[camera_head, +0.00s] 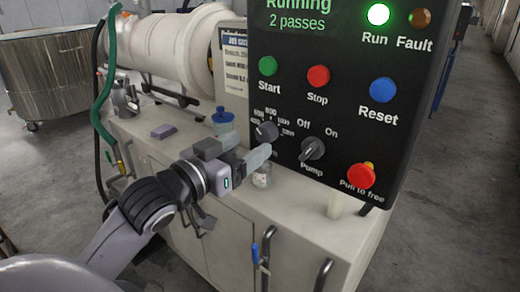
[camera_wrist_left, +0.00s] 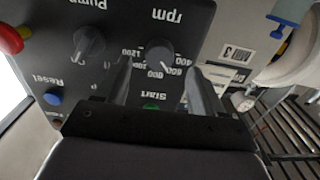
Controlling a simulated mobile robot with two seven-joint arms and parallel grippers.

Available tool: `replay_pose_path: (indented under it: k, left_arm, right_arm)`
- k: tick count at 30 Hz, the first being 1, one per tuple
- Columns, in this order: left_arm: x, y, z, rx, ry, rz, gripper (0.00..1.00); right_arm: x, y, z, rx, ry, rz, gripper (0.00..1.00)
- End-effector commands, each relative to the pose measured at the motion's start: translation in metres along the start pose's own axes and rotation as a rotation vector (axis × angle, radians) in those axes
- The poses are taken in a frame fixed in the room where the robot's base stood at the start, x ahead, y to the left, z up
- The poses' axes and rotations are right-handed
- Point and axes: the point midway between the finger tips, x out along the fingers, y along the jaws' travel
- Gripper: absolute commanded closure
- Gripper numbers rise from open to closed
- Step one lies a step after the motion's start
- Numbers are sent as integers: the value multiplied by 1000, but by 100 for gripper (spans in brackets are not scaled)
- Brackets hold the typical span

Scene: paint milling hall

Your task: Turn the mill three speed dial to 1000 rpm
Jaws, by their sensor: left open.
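The speed dial (camera_head: 266,131) is a dark round knob on the black control panel (camera_head: 350,60), with rpm numbers printed around it. In the left wrist view the dial (camera_wrist_left: 160,53) appears upside down below the word rpm; I cannot read its exact setting. My left gripper (camera_head: 246,148) is open, its two pale fingers pointing at the panel just in front of the dial. In the left wrist view the fingers (camera_wrist_left: 162,75) stand on either side of the dial's line, with a gap between. I cannot tell whether they touch it. My right gripper is not in view.
The pump switch (camera_head: 312,148) sits close right of the dial, with the red pull knob (camera_head: 361,175) lower right. Start (camera_head: 267,66), stop (camera_head: 318,76) and reset (camera_head: 383,90) buttons are above. A blue-capped bottle (camera_head: 222,120) and small jar (camera_head: 262,175) stand on the cabinet.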

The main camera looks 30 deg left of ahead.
Motion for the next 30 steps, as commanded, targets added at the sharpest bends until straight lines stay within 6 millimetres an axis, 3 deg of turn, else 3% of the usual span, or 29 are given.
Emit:
replay_pose_path:
  k: [4, 18, 24, 30]
  left_arm:
    - [8, 0, 4, 2, 5, 1, 31]
    - [25, 0, 3, 2, 3, 0, 31]
    - [43, 0, -1, 0, -1, -1, 31]
    - [49, 0, 0, 2, -1, -1, 31]
  right_arm:
    - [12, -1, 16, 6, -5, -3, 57]
    - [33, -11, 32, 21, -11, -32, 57]
    - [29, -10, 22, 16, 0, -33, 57]
    - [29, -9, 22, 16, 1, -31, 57]
